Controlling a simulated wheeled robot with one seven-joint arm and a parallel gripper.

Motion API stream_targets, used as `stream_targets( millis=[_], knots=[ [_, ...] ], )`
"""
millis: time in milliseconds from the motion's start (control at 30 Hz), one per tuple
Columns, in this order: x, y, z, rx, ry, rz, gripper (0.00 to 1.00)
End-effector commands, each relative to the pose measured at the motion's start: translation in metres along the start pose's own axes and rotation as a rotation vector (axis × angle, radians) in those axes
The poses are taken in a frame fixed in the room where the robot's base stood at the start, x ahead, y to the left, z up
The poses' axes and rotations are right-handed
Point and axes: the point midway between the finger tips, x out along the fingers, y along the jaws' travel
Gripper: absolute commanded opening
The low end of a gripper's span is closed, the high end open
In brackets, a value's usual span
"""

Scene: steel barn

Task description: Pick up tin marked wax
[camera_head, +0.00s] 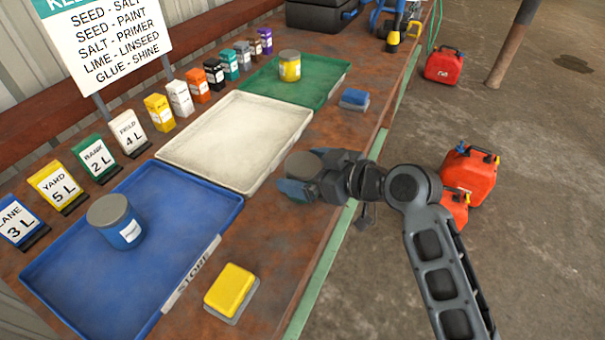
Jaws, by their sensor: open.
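A blue tin (122,232) with a grey lid stands upright in the blue tray (197,180). A yellow tin (290,70) with a grey lid stands upright in the green tray (338,78). Their labels are too small to read, so I cannot tell which is marked wax. My gripper (318,178) is open, low over the table's front edge, right of the white tray. A round grey top with blue below it, which looks like another blue tin (291,192), shows at my gripper's fingers. My gripper partly hides it, and no label shows.
The white tray (166,152) is empty. Several small coloured boxes and number cards line the back, below a sign (108,38). A yellow block (231,287) and a blue block (354,99) lie near the front edge. Red cans (470,178) stand on the floor.

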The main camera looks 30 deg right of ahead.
Motion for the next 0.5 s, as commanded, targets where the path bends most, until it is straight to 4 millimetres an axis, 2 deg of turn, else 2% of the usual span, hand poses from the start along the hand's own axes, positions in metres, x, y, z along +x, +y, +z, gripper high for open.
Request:
stream_targets(
  millis=[100,200,467,500],
  knots=[
    [0.016,0.0,-0.002,0.0,-0.001,-0.001,1.0],
    [0.024,-0.001,-0.001,-0.001,0.0,0.0,1.0],
    [0.026,0.0,0.0,-0.001,0.0,0.001,1.0],
    [0.025,0.0,0.0,-0.001,0.0,0.001,0.96]
  ],
)
